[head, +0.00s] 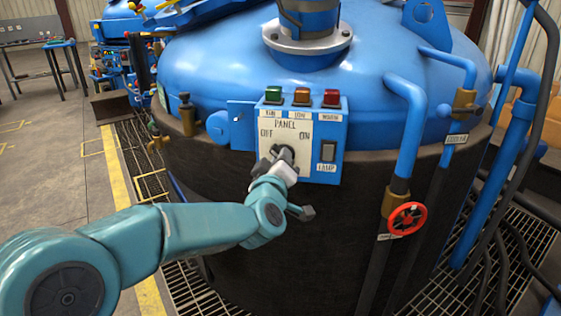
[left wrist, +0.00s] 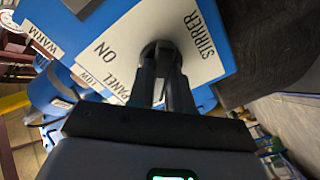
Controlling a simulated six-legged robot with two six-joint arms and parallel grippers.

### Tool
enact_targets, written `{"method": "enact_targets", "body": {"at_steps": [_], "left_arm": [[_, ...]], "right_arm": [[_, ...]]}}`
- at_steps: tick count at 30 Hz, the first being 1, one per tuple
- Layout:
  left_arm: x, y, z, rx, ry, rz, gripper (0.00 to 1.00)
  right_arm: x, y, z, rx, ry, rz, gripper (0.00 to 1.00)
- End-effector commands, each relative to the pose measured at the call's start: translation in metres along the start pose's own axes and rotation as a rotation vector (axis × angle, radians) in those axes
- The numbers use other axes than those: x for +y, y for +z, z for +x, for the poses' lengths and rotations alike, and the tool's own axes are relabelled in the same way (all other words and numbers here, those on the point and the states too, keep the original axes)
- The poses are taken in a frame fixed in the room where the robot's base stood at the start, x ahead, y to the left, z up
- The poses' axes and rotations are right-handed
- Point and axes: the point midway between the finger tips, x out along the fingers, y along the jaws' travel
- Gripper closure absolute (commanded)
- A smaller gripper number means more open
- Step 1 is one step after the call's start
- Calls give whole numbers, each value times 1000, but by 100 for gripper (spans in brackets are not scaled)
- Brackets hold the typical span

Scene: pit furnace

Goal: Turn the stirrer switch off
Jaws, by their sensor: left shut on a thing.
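The panel (head: 303,165) is a white plate on a blue box on the front of the blue furnace lid. It reads OFF at upper left and ON at upper right. The dark round stirrer switch (head: 284,150) sits between and below these words, mostly hidden by my left gripper (head: 279,160). In the left wrist view the switch (left wrist: 160,47) is beside the STIRRER label, and my left gripper (left wrist: 162,75) is shut on it with both fingers. Which way the switch points cannot be told. My right gripper is not in view.
Green, amber and red lamps (head: 302,97) line the panel's top. A lamp rocker switch (head: 328,152) is close on the right. A red valve wheel (head: 407,219) and blue pipes (head: 408,130) stand further right. Grated floor (head: 215,290) surrounds the furnace.

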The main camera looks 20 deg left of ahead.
Motion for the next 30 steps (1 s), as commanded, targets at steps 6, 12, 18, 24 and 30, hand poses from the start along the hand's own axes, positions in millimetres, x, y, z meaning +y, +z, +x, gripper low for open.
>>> {"method": "enact_targets", "body": {"at_steps": [6, 12, 18, 24, 30], "left_arm": [[3, -5, 1, 11, 5, -4, 65], [2, -3, 0, 6, 3, -3, 55], [1, -2, -5, 3, 2, -1, 55], [3, -3, -42, 3, 3, -2, 55], [3, -3, -97, 3, 5, -3, 55]], "right_arm": [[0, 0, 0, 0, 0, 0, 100], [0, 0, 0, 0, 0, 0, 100], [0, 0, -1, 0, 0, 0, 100], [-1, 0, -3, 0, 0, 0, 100], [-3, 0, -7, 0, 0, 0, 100]]}}
